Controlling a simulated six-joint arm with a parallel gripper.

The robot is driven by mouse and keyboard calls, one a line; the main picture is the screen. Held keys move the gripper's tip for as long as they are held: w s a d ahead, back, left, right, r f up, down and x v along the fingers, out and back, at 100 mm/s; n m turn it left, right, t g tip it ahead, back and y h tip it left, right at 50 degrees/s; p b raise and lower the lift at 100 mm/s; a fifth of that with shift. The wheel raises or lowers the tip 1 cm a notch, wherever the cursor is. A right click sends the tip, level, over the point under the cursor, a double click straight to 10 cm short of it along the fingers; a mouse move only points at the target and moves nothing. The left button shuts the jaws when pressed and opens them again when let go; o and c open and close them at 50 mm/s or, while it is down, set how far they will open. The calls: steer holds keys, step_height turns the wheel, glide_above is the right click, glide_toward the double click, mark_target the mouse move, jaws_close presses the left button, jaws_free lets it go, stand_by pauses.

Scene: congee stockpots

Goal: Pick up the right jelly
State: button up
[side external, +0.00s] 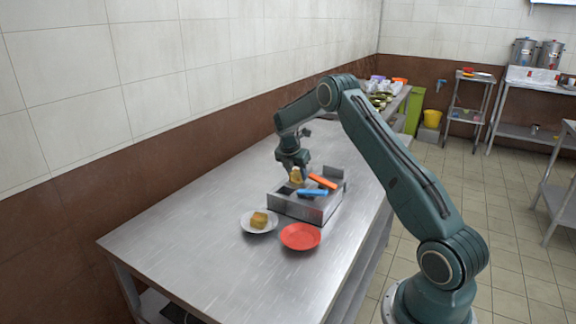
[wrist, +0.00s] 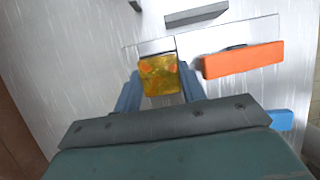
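A yellow jelly (wrist: 160,76) with orange bits sits between the two blue fingers of my gripper (wrist: 160,92) in the wrist view, with both fingers against its sides. In the side view my gripper (side external: 297,173) points down over the left part of a metal box (side external: 305,208), and the yellow jelly (side external: 296,177) shows at its fingertips. The jelly appears to be just above a dark opening in the box. Another yellow-brown jelly (side external: 259,219) lies on a white plate (side external: 258,229) in front of the box, apart from my gripper.
An orange block (side external: 322,181) and a blue block (side external: 312,192) lie on the box, close to the right of my gripper. A red plate (side external: 300,237) stands beside the white plate. The steel table (side external: 185,235) is bare at the front left. Bowls and other items stand at its far end.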

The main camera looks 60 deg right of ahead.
mark_target(296, 173)
steer(key=shift+c, duration=1.4)
step_height(296, 173, up, 20)
steer(key=shift+a, duration=0.1)
